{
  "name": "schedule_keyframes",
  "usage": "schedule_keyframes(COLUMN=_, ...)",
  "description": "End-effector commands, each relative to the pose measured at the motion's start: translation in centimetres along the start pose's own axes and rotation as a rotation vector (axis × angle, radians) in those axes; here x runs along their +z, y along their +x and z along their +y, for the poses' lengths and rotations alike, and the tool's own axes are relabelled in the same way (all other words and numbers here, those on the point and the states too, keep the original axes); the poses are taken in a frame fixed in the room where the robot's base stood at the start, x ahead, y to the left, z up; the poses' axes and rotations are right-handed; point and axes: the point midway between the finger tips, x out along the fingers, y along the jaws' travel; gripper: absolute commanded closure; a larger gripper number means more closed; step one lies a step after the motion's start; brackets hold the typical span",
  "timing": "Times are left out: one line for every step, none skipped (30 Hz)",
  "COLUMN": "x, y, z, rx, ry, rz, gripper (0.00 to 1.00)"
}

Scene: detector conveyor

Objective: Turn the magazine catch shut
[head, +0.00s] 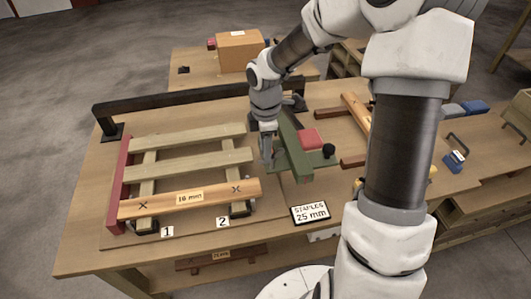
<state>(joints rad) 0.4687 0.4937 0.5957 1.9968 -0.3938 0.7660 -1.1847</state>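A long green body (296,150), which looks like the stapler's magazine, lies on the table right of the wooden frame. A red block (309,138) and a round black knob (329,150) on a green plate sit at its right side. I cannot tell which part is the magazine catch; it may be hidden or too small. My gripper (267,158) points down at the left side of the green body, close to it. Whether it touches is unclear. Its fingers are small here, and I cannot see whether they are apart or hold anything.
A slatted wooden frame (190,158) lies left of my gripper, against a red strip (119,195). A dark rail (180,95) runs behind it. A "STAPLES 25 mm" card (311,213) stands in front. A cardboard box (240,50) sits at the back. My arm covers part of the right side.

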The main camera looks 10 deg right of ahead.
Motion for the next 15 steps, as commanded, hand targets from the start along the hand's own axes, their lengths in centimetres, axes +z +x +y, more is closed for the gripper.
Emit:
schedule_keyframes(x=-0.06, y=0.63, z=-0.05, rx=-0.002, ry=-0.002, rz=0.0, gripper=0.6)
schedule_keyframes(x=-0.06, y=0.84, z=-0.04, rx=-0.001, ry=-0.003, rz=0.0, gripper=0.6)
schedule_keyframes(x=-0.05, y=1.04, z=-0.02, rx=0.0, ry=-0.003, rz=0.0, gripper=0.6)
schedule_keyframes(x=-0.05, y=1.15, z=-0.01, rx=0.0, ry=-0.003, rz=0.0, gripper=0.6)
schedule_keyframes(x=-0.04, y=1.23, z=-0.01, rx=0.0, ry=-0.002, rz=0.0, gripper=0.6)
schedule_keyframes(x=-0.03, y=1.3, z=-0.01, rx=0.0, ry=-0.002, rz=0.0, gripper=0.6)
schedule_keyframes(x=-0.03, y=1.33, z=-0.01, rx=0.0, ry=-0.002, rz=0.0, gripper=0.6)
schedule_keyframes(x=-0.02, y=1.33, z=0.0, rx=0.0, ry=-0.001, rz=0.0, gripper=0.6)
schedule_keyframes(x=-0.02, y=1.33, z=0.0, rx=0.001, ry=-0.001, rz=0.0, gripper=0.6)
schedule_keyframes(x=-0.01, y=1.33, z=0.0, rx=0.0, ry=-0.001, rz=0.0, gripper=0.6)
schedule_keyframes(x=-0.01, y=1.32, z=0.0, rx=0.001, ry=-0.001, rz=0.0, gripper=0.6)
schedule_keyframes(x=-0.01, y=1.31, z=0.0, rx=0.0, ry=-0.001, rz=0.0, gripper=0.6)
schedule_keyframes(x=-0.01, y=1.31, z=0.0, rx=0.0, ry=-0.001, rz=0.0, gripper=0.6)
schedule_keyframes(x=-0.01, y=1.31, z=0.0, rx=0.0, ry=-0.001, rz=0.0, gripper=0.64)
schedule_keyframes(x=-0.01, y=1.31, z=0.0, rx=0.0, ry=-0.001, rz=0.0, gripper=0.71)
